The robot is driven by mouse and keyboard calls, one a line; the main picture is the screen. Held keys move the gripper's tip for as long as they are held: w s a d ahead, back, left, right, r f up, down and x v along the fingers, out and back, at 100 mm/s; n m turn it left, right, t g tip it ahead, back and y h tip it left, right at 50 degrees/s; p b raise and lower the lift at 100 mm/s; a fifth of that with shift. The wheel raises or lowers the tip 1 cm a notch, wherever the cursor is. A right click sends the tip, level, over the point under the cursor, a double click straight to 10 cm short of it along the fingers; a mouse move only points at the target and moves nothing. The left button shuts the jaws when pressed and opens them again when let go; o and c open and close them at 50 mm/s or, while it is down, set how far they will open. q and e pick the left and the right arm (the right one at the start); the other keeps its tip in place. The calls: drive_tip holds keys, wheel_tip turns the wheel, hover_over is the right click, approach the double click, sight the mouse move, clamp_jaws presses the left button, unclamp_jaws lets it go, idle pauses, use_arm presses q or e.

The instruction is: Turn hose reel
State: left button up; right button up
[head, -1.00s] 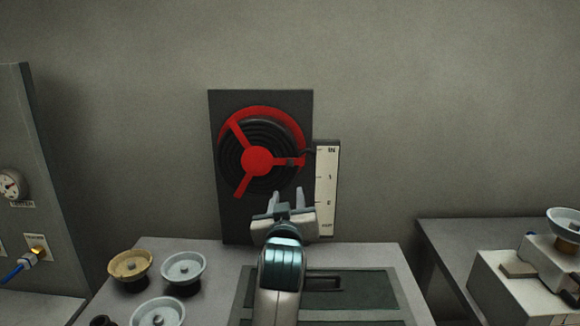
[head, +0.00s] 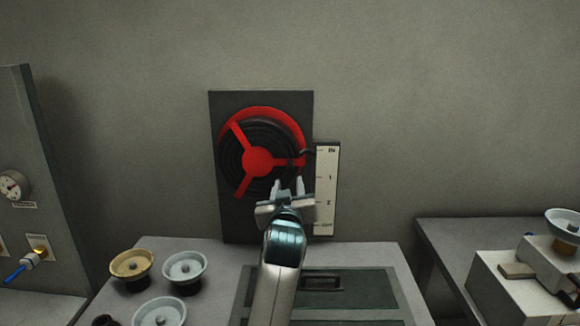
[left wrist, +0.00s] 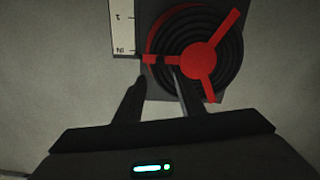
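The hose reel (head: 257,162) is a red three-spoked wheel with black hose coiled behind it, on a dark upright panel (head: 225,108). One spoke points right, one up-left and one down-left. The red hub also shows in the left wrist view (left wrist: 203,55). My left gripper (head: 287,184) is open and empty, just below the right spoke in the head view. In the left wrist view its dark fingers (left wrist: 158,80) are apart, near the spoke that points left there. I cannot tell whether they touch it. My right gripper is not in view.
A white marked scale (head: 327,190) stands right of the panel, close to my left gripper. Several round knobs or dishes (head: 184,268) stand on the table at left. A dark green plate (head: 360,290) lies under my arm. A white block (head: 510,290) sits at far right.

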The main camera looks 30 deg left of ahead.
sight(290, 172)
use_arm(q)
drive_tip(key=p+x, duration=0.2)
drive_tip(key=x, duration=0.8)
drive_tip(key=shift+a+r+p, duration=0.1)
drive_tip(key=shift+r+p, duration=0.05)
drive_tip(key=shift+p, duration=0.15)
drive_tip(key=shift+x, duration=0.9)
clamp_jaws()
